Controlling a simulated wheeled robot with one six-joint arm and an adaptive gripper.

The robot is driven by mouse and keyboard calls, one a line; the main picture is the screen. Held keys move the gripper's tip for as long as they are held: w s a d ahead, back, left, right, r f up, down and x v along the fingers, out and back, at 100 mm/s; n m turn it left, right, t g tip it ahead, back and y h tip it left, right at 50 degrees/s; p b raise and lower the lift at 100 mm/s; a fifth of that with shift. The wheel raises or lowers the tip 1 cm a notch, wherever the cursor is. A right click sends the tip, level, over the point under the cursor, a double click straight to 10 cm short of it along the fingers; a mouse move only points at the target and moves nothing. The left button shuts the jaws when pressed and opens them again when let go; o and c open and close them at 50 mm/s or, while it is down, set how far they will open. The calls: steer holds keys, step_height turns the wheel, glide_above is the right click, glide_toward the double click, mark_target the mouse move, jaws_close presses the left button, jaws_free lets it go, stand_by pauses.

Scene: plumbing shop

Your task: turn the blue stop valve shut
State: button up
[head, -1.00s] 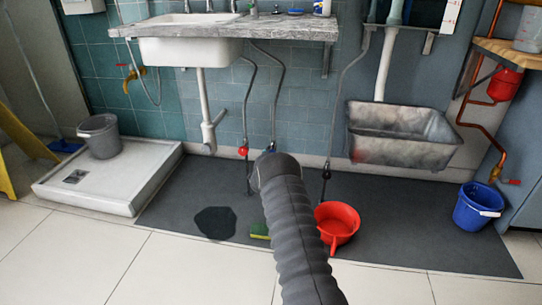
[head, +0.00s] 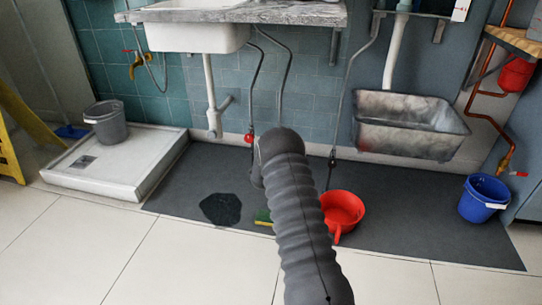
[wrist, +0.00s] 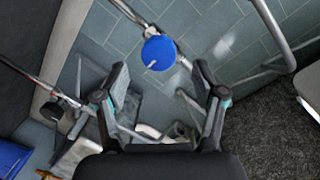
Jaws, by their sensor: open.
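The blue stop valve (wrist: 160,52) shows in the wrist view as a round blue handle on a metal pipe, with a small pale mark on its face. My gripper (wrist: 159,80) is open, with one finger on each side of the picture. The blue handle lies ahead of the fingertips, roughly centred between them, and nothing is held. I see no contact with the handle. In the head view my grey arm covers the blue valve and the gripper.
In the head view a red valve (head: 249,138) is left of my arm and a black valve (head: 332,158) right of it. A red basin (head: 342,208), a metal sink (head: 410,125) and a blue bucket (head: 483,198) are right. A dark puddle (head: 221,209) lies left.

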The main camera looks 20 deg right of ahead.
steer(key=v, duration=0.6)
steer(key=shift+a, duration=0.1)
stand_by(0.3)
